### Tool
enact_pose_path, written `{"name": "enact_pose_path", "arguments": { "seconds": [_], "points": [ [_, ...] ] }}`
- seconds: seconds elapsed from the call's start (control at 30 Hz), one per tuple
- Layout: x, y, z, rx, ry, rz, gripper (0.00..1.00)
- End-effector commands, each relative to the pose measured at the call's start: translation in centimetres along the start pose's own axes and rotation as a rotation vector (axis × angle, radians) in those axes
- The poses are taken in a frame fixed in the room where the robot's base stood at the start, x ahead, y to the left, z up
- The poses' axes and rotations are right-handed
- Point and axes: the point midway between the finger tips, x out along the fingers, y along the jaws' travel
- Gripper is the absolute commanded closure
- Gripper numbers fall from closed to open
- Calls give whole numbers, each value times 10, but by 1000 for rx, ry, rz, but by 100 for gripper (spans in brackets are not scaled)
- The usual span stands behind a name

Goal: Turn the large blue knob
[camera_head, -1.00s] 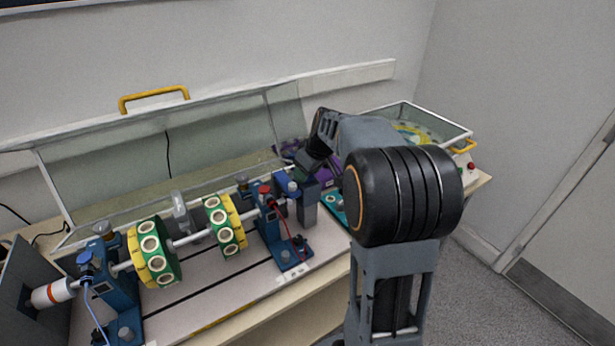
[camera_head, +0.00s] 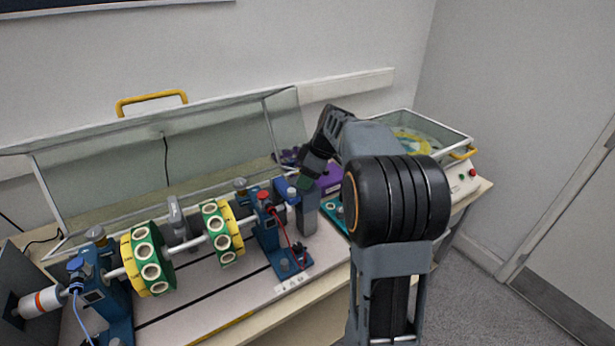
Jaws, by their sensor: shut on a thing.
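My gripper (camera_head: 307,179) reaches down from the right, close above the block and just right of this blue part. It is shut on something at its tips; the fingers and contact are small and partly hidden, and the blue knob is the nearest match.
The shaft carries two yellow-green discs (camera_head: 147,259). A clear hinged cover (camera_head: 110,185) stands open behind. A purple box (camera_head: 330,179) and a clear-lidded case (camera_head: 425,140) lie to the right.

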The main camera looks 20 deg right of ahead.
Motion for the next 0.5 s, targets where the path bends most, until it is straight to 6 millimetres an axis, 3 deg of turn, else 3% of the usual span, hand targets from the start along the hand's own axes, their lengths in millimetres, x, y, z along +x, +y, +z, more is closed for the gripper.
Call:
{"name": "enact_pose_path", "arguments": {
  "seconds": [0.33,0.37,0.5],
  "points": [
    [-1,1,-1,-2,2,3,76],
    [-1,1,-1,-2,2,3,52],
    [-1,0,0,-2,1,2,42]
  ]
}}
